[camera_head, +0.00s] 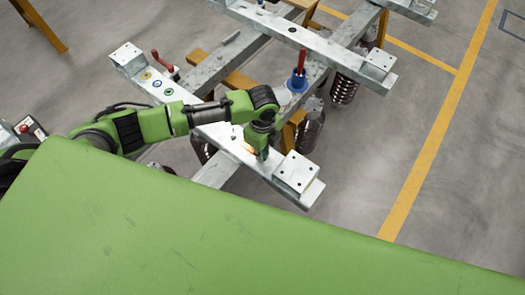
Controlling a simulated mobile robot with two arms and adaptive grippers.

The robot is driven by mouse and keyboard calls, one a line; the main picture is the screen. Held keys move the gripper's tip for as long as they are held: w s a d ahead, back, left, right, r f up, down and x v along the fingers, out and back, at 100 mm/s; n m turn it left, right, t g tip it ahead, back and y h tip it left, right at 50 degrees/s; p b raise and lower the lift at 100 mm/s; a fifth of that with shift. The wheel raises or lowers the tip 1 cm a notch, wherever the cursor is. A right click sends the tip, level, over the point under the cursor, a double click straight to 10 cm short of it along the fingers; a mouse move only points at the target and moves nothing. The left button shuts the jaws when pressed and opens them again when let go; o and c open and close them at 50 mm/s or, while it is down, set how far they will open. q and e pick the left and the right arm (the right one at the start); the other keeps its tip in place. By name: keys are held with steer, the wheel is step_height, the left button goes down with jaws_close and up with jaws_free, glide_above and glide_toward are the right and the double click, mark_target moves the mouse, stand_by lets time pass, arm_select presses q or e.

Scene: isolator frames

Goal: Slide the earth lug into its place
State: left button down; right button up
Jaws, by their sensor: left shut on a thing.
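My left arm comes in from the left, and its gripper (262,153) points down at the near steel beam, close to the beam's right-hand end block. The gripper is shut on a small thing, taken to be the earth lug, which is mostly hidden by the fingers. A small orange-copper patch shows just left of the fingertips, on or just above the beam (228,135). I cannot tell whether the lug touches the beam or how it sits against its place. My right gripper is not in view.
The near beam carries a raised block (297,172) at its right end, and a red-handled lever (162,62) and coloured rings towards its left end. A blue-based red-handled part (298,75) stands on a cross rail. Springs (344,88) hang under the frame. Grey floor (440,160) is clear at right.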

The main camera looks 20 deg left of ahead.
mark_target(251, 149)
arm_select(q)
steer(key=shift+w+a+p, duration=0.1)
steer(key=shift+w+a, duration=0.15)
steer(key=shift+a, duration=0.5)
steer(key=shift+w+a+p, duration=0.1)
steer(key=shift+w+a, duration=0.2)
steer(key=shift+a, duration=0.45)
steer(key=shift+w+a+p, duration=0.1)
steer(key=shift+w+a, duration=0.15)
steer(key=shift+a, duration=0.5)
steer(key=shift+p, duration=0.3)
stand_by(0.4)
